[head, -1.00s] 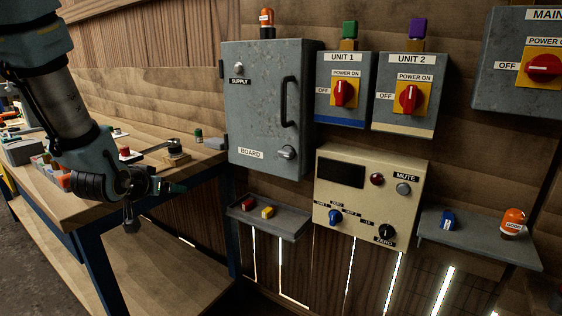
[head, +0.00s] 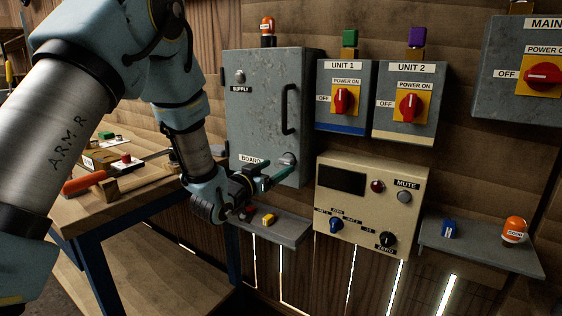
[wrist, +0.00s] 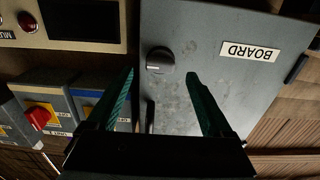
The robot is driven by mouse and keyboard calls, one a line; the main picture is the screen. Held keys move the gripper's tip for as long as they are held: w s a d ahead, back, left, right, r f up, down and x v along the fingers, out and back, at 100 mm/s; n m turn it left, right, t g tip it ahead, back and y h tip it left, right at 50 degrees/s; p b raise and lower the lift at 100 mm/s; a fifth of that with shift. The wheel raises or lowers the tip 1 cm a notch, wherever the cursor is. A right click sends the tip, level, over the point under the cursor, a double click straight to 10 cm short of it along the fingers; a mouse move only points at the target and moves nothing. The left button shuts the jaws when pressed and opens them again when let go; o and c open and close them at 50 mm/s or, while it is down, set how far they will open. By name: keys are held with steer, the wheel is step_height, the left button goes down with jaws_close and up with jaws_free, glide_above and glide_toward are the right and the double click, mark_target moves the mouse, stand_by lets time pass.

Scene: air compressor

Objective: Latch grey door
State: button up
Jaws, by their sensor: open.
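The grey door (head: 262,105) is the front of the SUPPLY/BOARD cabinet. It looks shut or nearly shut; I cannot tell whether a small gap remains. Its round latch knob (head: 287,159) is at the lower right, below the black handle (head: 289,109). My gripper (head: 272,173) is open and empty, just in front of the door's lower part. In the wrist view, the knob (wrist: 159,60) shows between and beyond the green fingertips (wrist: 160,76), apart from them. The BOARD label (wrist: 250,51) is to the right there.
A small shelf (head: 288,231) with a yellow piece (head: 269,219) is below the cabinet. The beige control panel (head: 370,205) is to the right, under the UNIT 1 (head: 344,97) and UNIT 2 (head: 405,103) boxes. A workbench (head: 85,213) with tools is at the left.

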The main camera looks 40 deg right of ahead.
mark_target(284, 163)
steer(key=shift+p+x, duration=0.3)
steer(key=shift+x, duration=1.3)
jaws_close()
